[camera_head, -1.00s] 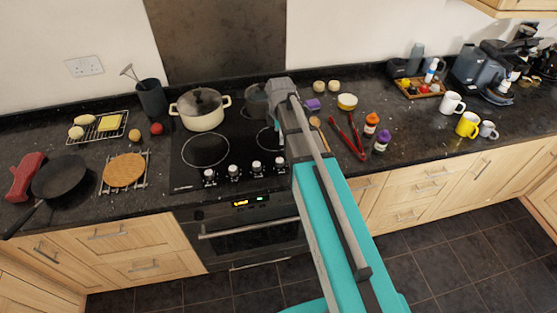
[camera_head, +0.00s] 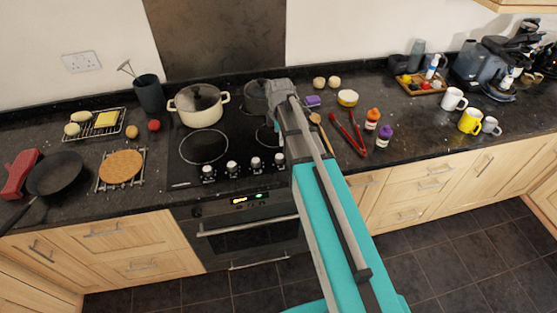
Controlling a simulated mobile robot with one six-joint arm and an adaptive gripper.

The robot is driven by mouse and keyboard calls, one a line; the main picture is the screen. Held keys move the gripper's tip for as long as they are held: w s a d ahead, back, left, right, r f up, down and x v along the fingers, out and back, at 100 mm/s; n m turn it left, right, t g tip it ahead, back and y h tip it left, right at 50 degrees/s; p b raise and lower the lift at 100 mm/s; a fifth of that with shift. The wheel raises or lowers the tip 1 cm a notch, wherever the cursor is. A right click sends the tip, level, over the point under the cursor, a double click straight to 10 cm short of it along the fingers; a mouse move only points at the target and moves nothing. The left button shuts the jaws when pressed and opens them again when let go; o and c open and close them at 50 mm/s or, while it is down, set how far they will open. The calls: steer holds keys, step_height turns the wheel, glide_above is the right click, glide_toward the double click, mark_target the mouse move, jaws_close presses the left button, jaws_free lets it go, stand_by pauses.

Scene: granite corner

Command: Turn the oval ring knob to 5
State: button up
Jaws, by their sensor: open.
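Several control knobs stand in a row along the front of the black hob (camera_head: 187,181). They include a left knob (camera_head: 208,172), a second knob (camera_head: 231,168), a third knob (camera_head: 255,163) and a right knob (camera_head: 279,159) close beside my arm. They look pale with dark bases. They are too small to tell which is the oval ring knob, and their markings cannot be read. My arm reaches from the bottom of the picture to the hob's right side. My gripper's fingers are hidden behind the arm, so I cannot see whether they touch a knob.
A cream lidded pot (camera_head: 200,116) and a grey pot (camera_head: 256,98) stand on the rear of the hob. Red tongs (camera_head: 349,133) and a wooden spoon (camera_head: 321,128) lie right of my arm. A frying pan (camera_head: 55,174) stands far left. The hob's front left is clear.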

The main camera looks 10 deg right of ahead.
mark_target(279, 156)
steer(key=shift+f+b, duration=5.2)
steer(key=shift+f, duration=0.3)
steer(key=c, duration=1)
steer(key=shift+a, duration=0.15)
steer(key=shift+c, duration=0.8)
